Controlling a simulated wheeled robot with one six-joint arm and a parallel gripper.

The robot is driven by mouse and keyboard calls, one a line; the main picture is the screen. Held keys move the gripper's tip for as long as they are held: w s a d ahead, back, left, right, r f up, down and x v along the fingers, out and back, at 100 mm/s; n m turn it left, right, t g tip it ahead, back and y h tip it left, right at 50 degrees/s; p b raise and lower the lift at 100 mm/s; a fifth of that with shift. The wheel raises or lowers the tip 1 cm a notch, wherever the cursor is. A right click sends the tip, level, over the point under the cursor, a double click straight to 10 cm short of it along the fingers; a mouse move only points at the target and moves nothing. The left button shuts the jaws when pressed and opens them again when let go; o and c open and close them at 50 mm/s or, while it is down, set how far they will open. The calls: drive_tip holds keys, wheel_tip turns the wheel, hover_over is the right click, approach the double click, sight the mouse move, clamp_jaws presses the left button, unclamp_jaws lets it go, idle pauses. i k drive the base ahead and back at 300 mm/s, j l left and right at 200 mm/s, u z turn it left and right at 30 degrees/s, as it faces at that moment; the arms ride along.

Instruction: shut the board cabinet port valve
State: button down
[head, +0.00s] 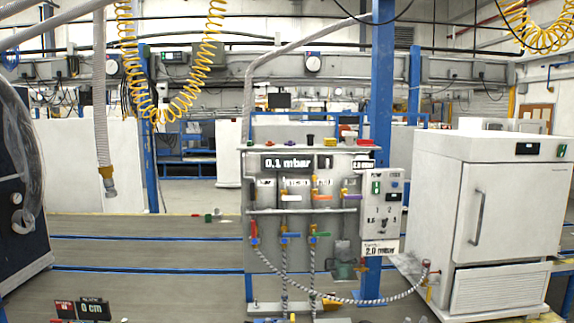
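The board (300,228) stands upright in the middle, with a "0.1 mbar" display (286,163) near its top. An upper row of valves includes an orange handle (321,196) and a purple handle (350,196). A lower row has a red handle (254,232) hanging down, a blue handle (290,236) and a green handle (319,235), both roughly level. I cannot read which valve is the cabinet port's. My gripper is not in view.
A blue post (381,90) rises behind the board's right side. A control box (383,200) is mounted at its right. A dark rounded unit (20,200) stands far left. Yellow coiled hoses (175,100) hang overhead. The grey bench (150,255) is mostly clear left of the board.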

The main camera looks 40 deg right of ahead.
sight(429, 288)
drive_tip(key=z, duration=2.2)
